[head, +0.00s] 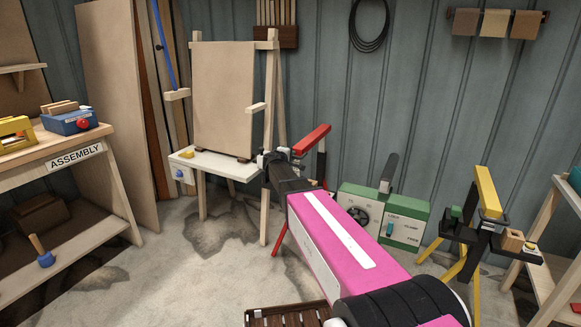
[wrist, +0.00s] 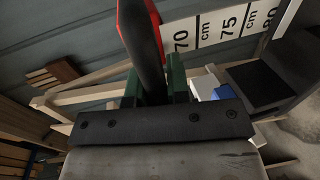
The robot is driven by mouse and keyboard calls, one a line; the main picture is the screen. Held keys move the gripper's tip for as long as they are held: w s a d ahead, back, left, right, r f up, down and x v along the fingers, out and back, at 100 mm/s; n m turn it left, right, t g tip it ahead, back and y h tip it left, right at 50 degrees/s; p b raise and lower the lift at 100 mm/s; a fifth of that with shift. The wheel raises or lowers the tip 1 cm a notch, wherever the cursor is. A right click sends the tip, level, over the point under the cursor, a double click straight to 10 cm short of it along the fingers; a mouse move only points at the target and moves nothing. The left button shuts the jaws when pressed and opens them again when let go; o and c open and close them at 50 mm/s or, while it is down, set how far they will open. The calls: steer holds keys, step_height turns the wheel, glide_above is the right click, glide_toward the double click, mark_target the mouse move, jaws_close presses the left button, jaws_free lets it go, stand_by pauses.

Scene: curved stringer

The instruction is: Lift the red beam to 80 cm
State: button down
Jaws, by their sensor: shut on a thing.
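The red beam (head: 311,139) shows in the head view as a slanted red bar above a dark upright, just past the end of my pink arm. In the wrist view the beam (wrist: 142,40) is a dark bar edged in red, running up between my jaws. My gripper (wrist: 154,88) has green pads on both sides of it and is shut on it. In the head view my gripper (head: 284,160) is small and partly hidden by my arm. A white scale (wrist: 225,25) behind the beam reads 70, 75 and 80 cm.
A dark block (wrist: 262,85) stands at the right in the wrist view. A green cabinet (head: 405,220) and a yellow stand (head: 487,190) are to the right of my arm. A board on an easel (head: 222,100) stands behind, and the assembly bench (head: 75,150) is at left.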

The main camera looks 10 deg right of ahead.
step_height(320, 180, up, 3)
steer(key=shift+r, duration=0.15)
steer(key=c, duration=1.1)
jaws_free()
steer(key=v, duration=1.1)
steer(key=shift+w, duration=0.1)
